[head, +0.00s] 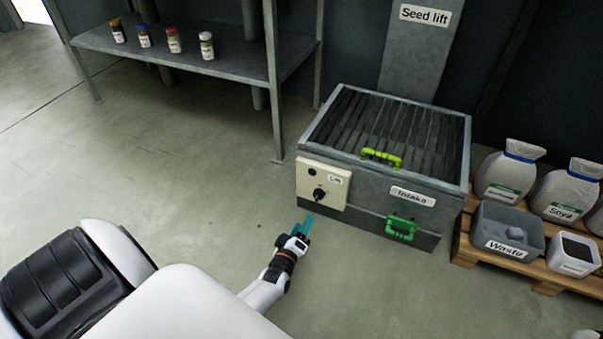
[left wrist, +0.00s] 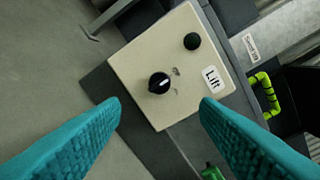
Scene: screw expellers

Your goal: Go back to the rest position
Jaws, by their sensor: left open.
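My left gripper (head: 303,226) is open and empty, in front of the cream control panel (head: 322,184) on the intake box's left corner. In the left wrist view its teal fingers (left wrist: 160,118) are spread apart, with the panel (left wrist: 135,70) beyond them. The panel carries a black knob (left wrist: 159,83), a dark round button (left wrist: 192,41) and a "Lift" label (left wrist: 212,79). I see no contact between the fingers and the knob. My right gripper is not in view.
The intake box (head: 370,205) has a grated top, a yellow-green handle (head: 381,158) and a green handle (head: 401,228). A pallet (head: 490,262) with sacks and a waste bin (head: 507,230) stands right. A shelf (head: 190,58) with several jars is at the back left. Floor at left is clear.

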